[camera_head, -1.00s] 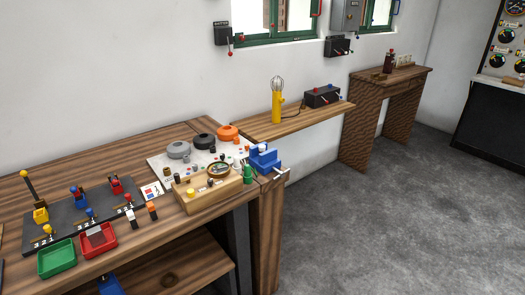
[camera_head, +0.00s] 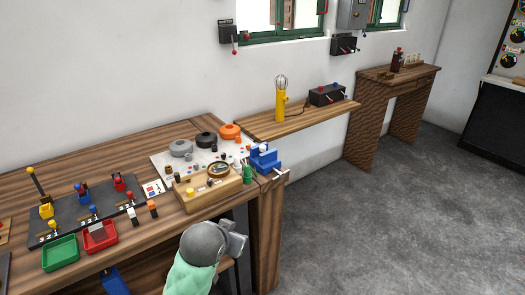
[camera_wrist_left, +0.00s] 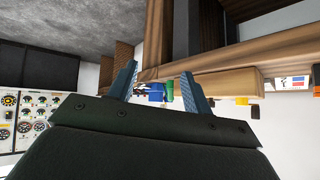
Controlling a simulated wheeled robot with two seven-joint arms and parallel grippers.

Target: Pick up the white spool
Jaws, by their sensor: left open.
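I cannot tell for sure which piece is the white spool. A small white-and-black piece (camera_head: 132,215) stands on the bench beside an orange-and-black one, and a pale round part (camera_head: 263,148) shows at the blue vise (camera_head: 266,161). My left gripper (camera_wrist_left: 160,85) is open in the left wrist view, with nothing visible between its two fingers. The blue vise (camera_wrist_left: 154,93) and a green piece (camera_wrist_left: 169,90) show beyond the fingers, apart from them. A grey and mint part of my arm is low in the head view. My right gripper is not seen.
The wooden bench (camera_head: 120,155) carries a dark lever board (camera_head: 95,213), a green tray (camera_head: 60,254), a red tray (camera_head: 99,237), a wooden block (camera_head: 205,190) and a white board with round knobs. A shelf (camera_head: 295,120) with a yellow lamp lies behind. The floor at right is clear.

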